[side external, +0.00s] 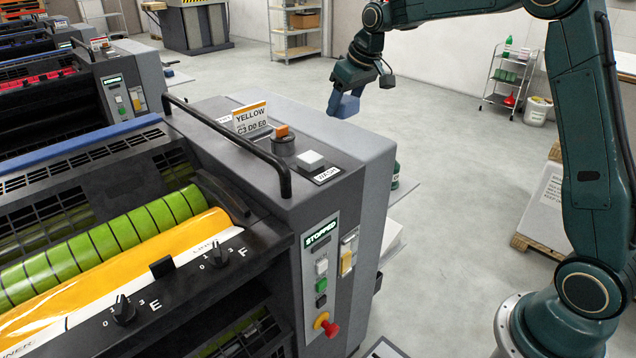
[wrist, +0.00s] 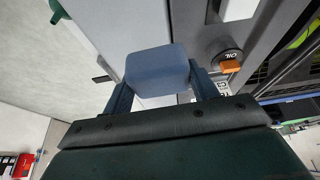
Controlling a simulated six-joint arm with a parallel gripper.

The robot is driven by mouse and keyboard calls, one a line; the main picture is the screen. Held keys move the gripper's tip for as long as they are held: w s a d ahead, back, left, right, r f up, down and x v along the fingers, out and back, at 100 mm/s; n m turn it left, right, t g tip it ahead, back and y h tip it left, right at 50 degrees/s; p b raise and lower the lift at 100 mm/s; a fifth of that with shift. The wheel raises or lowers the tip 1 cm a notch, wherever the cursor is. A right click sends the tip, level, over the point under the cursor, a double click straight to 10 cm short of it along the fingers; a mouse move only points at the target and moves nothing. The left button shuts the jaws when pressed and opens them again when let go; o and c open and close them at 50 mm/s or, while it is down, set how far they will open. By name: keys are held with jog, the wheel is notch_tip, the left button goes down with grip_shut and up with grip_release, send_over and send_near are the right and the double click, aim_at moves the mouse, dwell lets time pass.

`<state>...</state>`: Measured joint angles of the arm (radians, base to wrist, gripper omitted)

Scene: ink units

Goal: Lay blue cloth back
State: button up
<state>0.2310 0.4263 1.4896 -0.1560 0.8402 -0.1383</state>
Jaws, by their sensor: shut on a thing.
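In the wrist view my gripper (wrist: 160,90) is shut on the blue cloth (wrist: 157,70), which looks like a folded, rounded pad between the two fingers. The cloth also shows in the side view as a small blue shape (side external: 343,104) below the fingers. It is held in the air, apart from the press in the side view.
The press (side external: 260,190) has a handrail (side external: 230,140), an orange-capped oil knob (side external: 282,131) and a white wash button (side external: 310,159) on top. A green bottle (side external: 396,175) stands partly hidden behind it. A cart (side external: 511,78) and bucket (side external: 537,111) stand farther back; open floor lies between.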

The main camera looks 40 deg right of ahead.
send_near(316, 125)
notch_tip(316, 125, up, 3)
jog(key=shift+w+a+f, duration=0.1)
jog(key=shift+w+f, duration=0.1)
jog(key=shift+w, duration=1)
jog(key=shift+f, duration=4)
jog(key=shift+f, duration=0.15)
jog(key=o, duration=0.9)
jog(key=shift+o, duration=0.2)
